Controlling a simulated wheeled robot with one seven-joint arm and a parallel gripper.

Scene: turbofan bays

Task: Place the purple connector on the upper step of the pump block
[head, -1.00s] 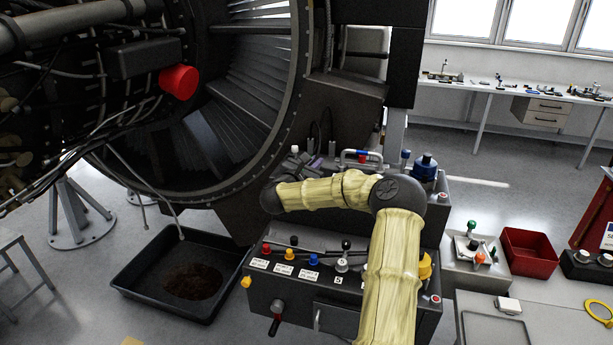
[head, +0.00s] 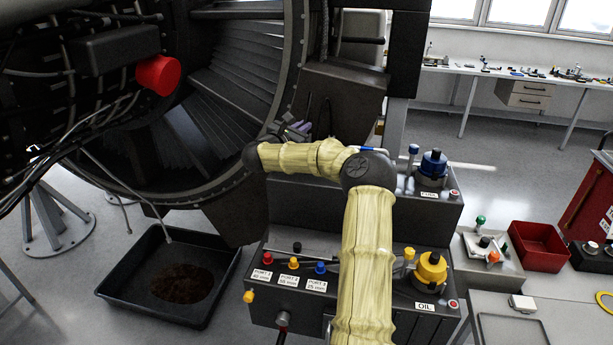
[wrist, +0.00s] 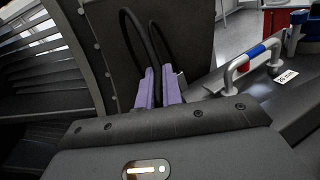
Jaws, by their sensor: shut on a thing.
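The purple connector shows in the head view (head: 299,128) at the far end of my arm, and in the wrist view (wrist: 148,88) as two purple parts with black cables looping above. My gripper (head: 284,130) is shut on it, holding it up in front of the engine; its fingers are hard to make out. The dark stepped pump block stands below and to the right. Its upper step (head: 443,208) carries a blue knob (head: 433,162) and a handle with a blue grip (wrist: 257,51). My arm hides much of the upper step.
The lower step (head: 385,322) carries a yellow knob (head: 431,267) and several small coloured port caps. The engine casing (head: 290,90) stands close behind my gripper. A black drip tray (head: 118,283) lies on the floor at left. A red bin (head: 538,247) is at right.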

